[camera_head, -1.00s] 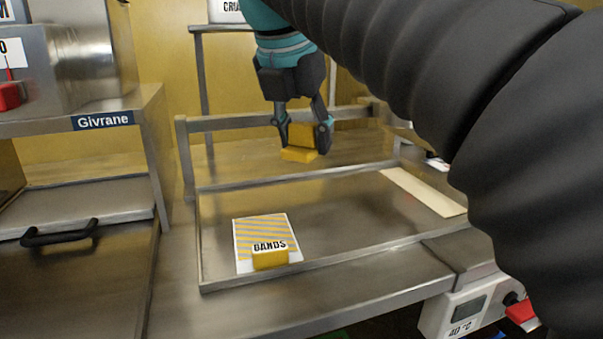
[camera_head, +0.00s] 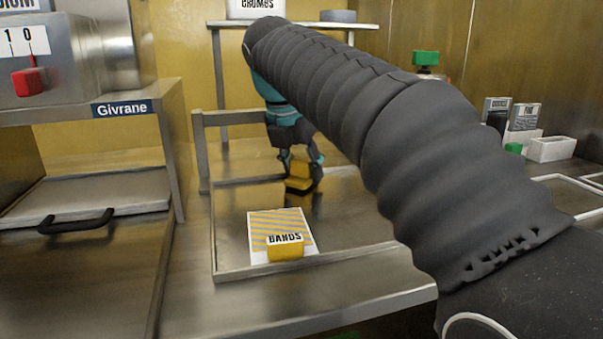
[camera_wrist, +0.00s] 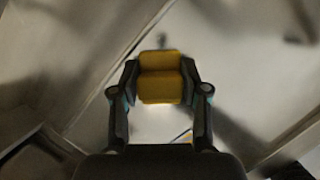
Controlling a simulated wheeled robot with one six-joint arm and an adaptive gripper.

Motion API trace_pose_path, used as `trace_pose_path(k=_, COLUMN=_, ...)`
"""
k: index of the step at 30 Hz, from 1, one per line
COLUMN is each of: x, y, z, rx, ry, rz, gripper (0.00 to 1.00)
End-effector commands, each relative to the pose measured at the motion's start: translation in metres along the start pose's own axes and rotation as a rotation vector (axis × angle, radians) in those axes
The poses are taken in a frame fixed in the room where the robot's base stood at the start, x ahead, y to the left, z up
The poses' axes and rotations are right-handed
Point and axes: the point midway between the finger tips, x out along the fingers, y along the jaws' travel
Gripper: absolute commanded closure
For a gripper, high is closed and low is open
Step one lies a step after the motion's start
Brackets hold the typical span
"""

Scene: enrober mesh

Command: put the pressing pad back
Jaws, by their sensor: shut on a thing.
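A yellow pressing pad (camera_head: 299,183) is held between the fingers of my gripper (camera_head: 300,172). The pad also shows in the wrist view (camera_wrist: 160,86), gripped between both fingertips (camera_wrist: 161,80). My gripper is shut on it, above the metal tray area behind the striped card. In the wrist view only a small corner of the card (camera_wrist: 184,137) shows below the pad.
The shallow metal tray (camera_head: 232,274) has a raised rim. A rail frame (camera_head: 235,116) stands behind it. The Givrane unit (camera_head: 110,130) with a black-handled lid (camera_head: 75,222) is at left. Boxes (camera_head: 548,149) and a green-topped item (camera_head: 426,60) stand at right. My arm hides the tray's right part.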

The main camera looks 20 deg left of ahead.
Motion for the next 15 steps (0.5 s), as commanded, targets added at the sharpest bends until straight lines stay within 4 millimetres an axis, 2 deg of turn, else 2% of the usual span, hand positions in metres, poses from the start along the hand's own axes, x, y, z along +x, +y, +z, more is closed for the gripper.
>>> trace_pose_path(k=13, x=0.0054, y=-0.0005, z=-0.0025, rx=0.001, ry=0.000, rz=0.000, gripper=0.80)
trace_pose_path(k=14, x=0.0049, y=-0.0004, z=-0.0022, rx=0.001, ry=0.000, rz=0.000, gripper=0.47)
trace_pose_path(k=15, x=0.0048, y=-0.0004, z=-0.0022, rx=0.001, ry=-0.001, rz=0.001, gripper=0.37)
